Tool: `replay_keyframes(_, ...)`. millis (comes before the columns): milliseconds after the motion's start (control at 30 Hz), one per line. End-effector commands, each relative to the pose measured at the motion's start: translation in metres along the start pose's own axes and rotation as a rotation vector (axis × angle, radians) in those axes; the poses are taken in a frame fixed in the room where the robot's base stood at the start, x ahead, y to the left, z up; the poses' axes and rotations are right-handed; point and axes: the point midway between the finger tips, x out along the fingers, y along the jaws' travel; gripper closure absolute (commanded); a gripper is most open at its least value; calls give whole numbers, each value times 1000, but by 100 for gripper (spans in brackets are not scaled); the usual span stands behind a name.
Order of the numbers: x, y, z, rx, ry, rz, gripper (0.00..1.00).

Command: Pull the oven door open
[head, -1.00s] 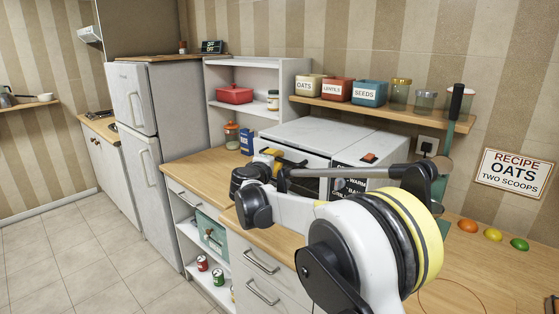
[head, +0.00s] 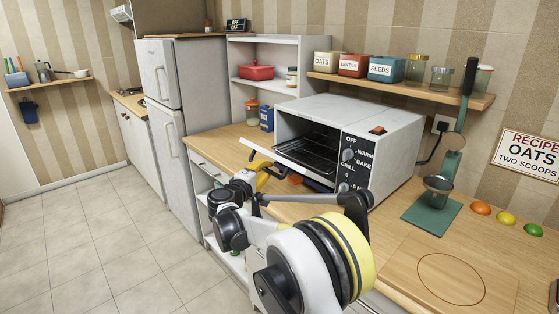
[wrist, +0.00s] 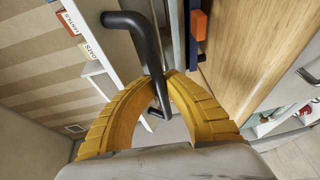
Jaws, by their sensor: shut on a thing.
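The white countertop oven (head: 400,150) stands on the wooden counter in the head view. Its door (head: 303,171) is tilted down and open, and the wire rack inside shows above it. My gripper (head: 262,168) is at the door's front edge, partly hidden behind my arm. In the wrist view my yellow fingers (wrist: 168,76) are shut on the black bar handle (wrist: 143,24), which passes between their tips. The lower part of the door is hidden by my arm in the head view.
Oranges, lemon and lime-coloured fruits (head: 506,218) lie farther right. A shelf (head: 400,88) with canisters hangs behind. Drawers lie under the counter; floor (head: 90,220) at left is clear.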

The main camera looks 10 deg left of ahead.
Motion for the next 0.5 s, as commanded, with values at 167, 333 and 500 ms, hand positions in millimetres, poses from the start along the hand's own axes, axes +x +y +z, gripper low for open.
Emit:
replay_keyframes(167, -8, -34, -6, -46, 1, 110, 100)
replay_keyframes(333, -10, -55, -7, -93, 2, 223, 100)
replay_keyframes(500, -11, -69, -7, -125, 4, 304, 100)
